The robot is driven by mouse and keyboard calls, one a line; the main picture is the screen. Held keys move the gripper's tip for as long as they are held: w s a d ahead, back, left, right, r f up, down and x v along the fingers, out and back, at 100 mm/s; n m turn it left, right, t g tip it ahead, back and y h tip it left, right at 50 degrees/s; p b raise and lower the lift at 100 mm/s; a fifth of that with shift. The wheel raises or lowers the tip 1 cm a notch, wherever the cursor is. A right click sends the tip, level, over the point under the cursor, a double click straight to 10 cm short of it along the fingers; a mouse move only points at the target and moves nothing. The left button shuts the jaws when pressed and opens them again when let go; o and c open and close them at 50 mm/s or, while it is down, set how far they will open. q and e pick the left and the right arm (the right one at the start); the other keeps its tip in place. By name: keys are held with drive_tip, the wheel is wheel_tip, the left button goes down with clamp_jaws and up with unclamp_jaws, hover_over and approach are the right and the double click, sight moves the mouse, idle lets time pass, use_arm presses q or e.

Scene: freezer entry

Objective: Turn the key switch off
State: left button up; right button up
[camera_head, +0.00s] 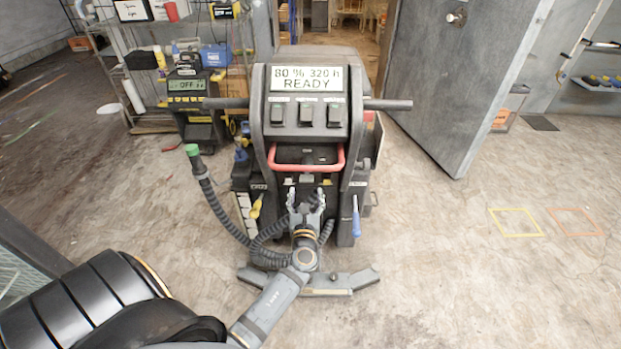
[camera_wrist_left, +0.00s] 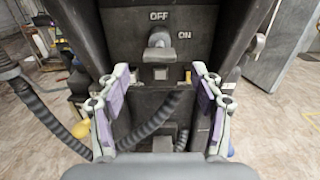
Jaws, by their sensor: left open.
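The key switch (camera_wrist_left: 158,46) is a grey knob on the dark front panel of a floor-cleaning machine (camera_head: 306,145). OFF is printed above the knob and ON to its upper right. I cannot tell exactly which mark it points to, but the machine's display (camera_head: 305,79) reads "80 % 320 h READY". My left gripper (camera_head: 306,195) is open in front of the panel, below the red handle. In the left wrist view its fingers (camera_wrist_left: 160,76) stand apart on either side of and below the knob, with nothing between them. My right gripper is out of view.
A red handle (camera_head: 306,168) crosses the machine above my gripper. A black hose with a green end (camera_head: 192,151) hangs at its left. Another unit showing OFF (camera_head: 188,86) and a shelf stand behind left. A grey door (camera_head: 455,80) stands open at right.

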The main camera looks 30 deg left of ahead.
sight(306, 183)
use_arm(q)
drive_tip(key=x, duration=0.7)
drive_tip(key=shift+w+a+f, duration=0.1)
drive_tip(key=shift+w, duration=0.1)
drive_tip(key=c, duration=1.2)
drive_tip(key=shift+o, duration=0.2)
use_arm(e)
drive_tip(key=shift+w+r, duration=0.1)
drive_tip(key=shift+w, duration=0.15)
